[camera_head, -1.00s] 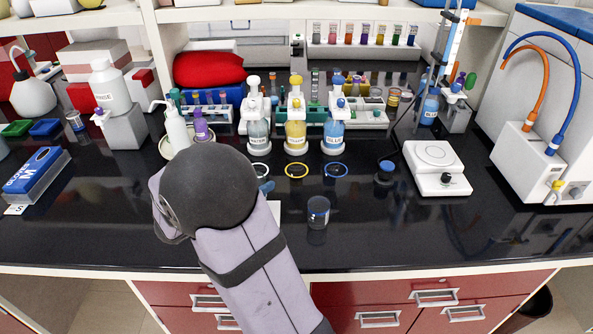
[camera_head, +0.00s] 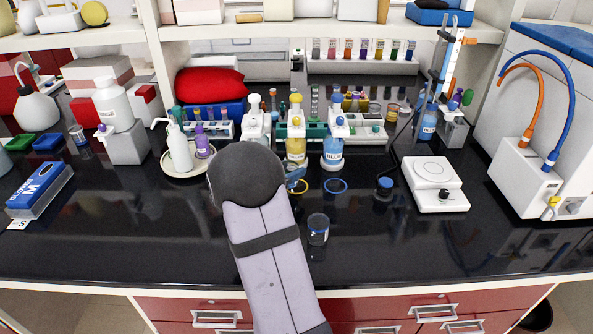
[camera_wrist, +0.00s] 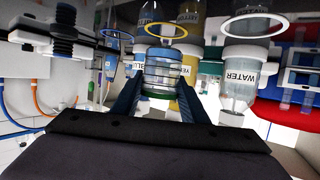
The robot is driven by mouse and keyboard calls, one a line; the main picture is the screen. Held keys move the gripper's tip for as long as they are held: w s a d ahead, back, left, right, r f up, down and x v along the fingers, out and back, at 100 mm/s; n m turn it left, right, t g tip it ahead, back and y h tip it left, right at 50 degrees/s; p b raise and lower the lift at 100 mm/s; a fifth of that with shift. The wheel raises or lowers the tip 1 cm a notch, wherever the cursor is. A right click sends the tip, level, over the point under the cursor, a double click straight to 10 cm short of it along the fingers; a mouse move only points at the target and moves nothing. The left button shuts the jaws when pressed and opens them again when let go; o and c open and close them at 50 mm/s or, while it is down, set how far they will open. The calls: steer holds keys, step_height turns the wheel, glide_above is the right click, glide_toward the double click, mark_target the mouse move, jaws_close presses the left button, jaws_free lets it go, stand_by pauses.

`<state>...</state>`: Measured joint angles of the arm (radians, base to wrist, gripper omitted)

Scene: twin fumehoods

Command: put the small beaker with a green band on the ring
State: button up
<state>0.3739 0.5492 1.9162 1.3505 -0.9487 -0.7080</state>
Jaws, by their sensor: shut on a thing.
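My gripper (camera_wrist: 163,88) is shut on a small glass beaker (camera_wrist: 165,74), seen in the wrist view between the two dark blue fingers. The beaker shows a green band at its lower edge in that picture and a bluish part at its upper edge. Its contents are hard to tell. In the head view my arm hides the beaker and most of the gripper. A yellow ring (camera_head: 302,186) lies on the black bench just right of my arm, and a blue ring (camera_head: 335,185) lies right of it. A white ring (camera_wrist: 254,27) shows in the wrist view.
Another small beaker (camera_head: 318,228) stands close right of my forearm. A blue-labelled bottle (camera_head: 333,153) and a yellow bottle (camera_head: 296,148) stand behind the rings. The front bench is mostly clear.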

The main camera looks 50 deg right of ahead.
steer(key=shift+w+d, duration=0.15)
steer(key=shift+d, duration=0.6)
steer(key=shift+w+d, duration=0.1)
steer(key=shift+d, duration=0.6)
steer(key=f, duration=0.1)
steer(key=f+p, duration=0.1)
steer(key=shift+w+d+f, duration=0.1)
steer(key=shift+d+f, duration=0.2)
steer(key=shift+d, duration=0.1)
steer(key=shift+f, duration=0.45)
steer(key=shift+f, duration=0.15)
steer(key=o, duration=1.1)
steer(key=shift+o, duration=0.2)
steer(key=shift+a+r, duration=0.2)
steer(key=b+v, duration=0.1)
steer(key=v, duration=1)
steer(key=shift+a+r+b, duration=0.15)
steer(key=shift+a+b, duration=0.15)
steer(key=shift+b, duration=0.05)
